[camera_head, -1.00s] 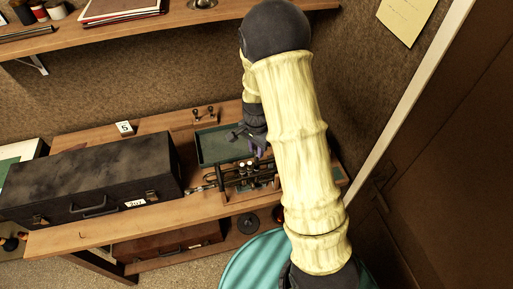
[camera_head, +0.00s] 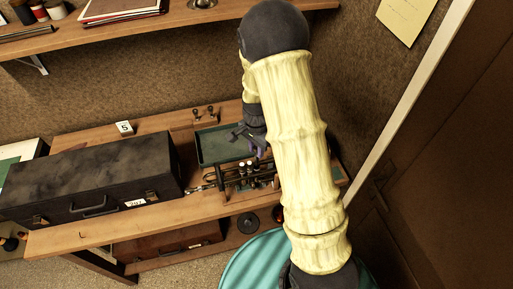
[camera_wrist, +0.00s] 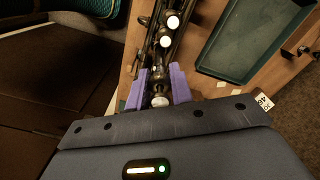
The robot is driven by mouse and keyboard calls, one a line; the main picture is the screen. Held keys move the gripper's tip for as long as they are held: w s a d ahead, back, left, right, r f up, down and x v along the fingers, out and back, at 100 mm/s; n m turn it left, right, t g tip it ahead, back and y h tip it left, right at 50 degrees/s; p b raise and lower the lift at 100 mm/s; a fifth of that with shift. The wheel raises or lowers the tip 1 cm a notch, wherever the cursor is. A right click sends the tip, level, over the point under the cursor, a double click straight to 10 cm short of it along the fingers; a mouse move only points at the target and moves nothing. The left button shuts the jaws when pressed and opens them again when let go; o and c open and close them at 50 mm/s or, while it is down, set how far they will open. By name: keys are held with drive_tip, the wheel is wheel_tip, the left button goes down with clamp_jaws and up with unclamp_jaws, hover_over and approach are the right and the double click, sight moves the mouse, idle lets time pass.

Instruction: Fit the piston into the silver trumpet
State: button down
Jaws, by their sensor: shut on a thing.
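The trumpet (camera_head: 232,176) lies on the bench in front of the green tray and looks dark here rather than silver. In the wrist view its valve section (camera_wrist: 165,41) shows pale round button tops in a row just beyond my fingers. My gripper (camera_wrist: 155,84), with purple fingers, is shut on the piston (camera_wrist: 159,101), whose pale round top shows between them. My gripper in the head view (camera_head: 262,152) is over the right part of the trumpet. The piston's lower end is hidden, so I cannot tell whether it is inside a valve casing.
The green tray (camera_head: 205,161) lies just behind the trumpet. A large black case (camera_head: 90,178) fills the left of the bench. A small wooden rack (camera_head: 205,117) and a card marked 5 (camera_head: 125,128) stand at the back. A teal round-topped object (camera_head: 250,268) is in front.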

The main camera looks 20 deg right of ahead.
sight(257, 159)
drive_tip(key=shift+f+b, duration=2.3)
drive_tip(key=shift+f, duration=0.95)
drive_tip(key=shift+r, duration=0.15)
drive_tip(key=shift+r+p, duration=2.45)
drive_tip(key=shift+r, duration=0.45)
idle(0.7)
drive_tip(key=shift+f+b, duration=0.4)
drive_tip(key=shift+f, duration=0.4)
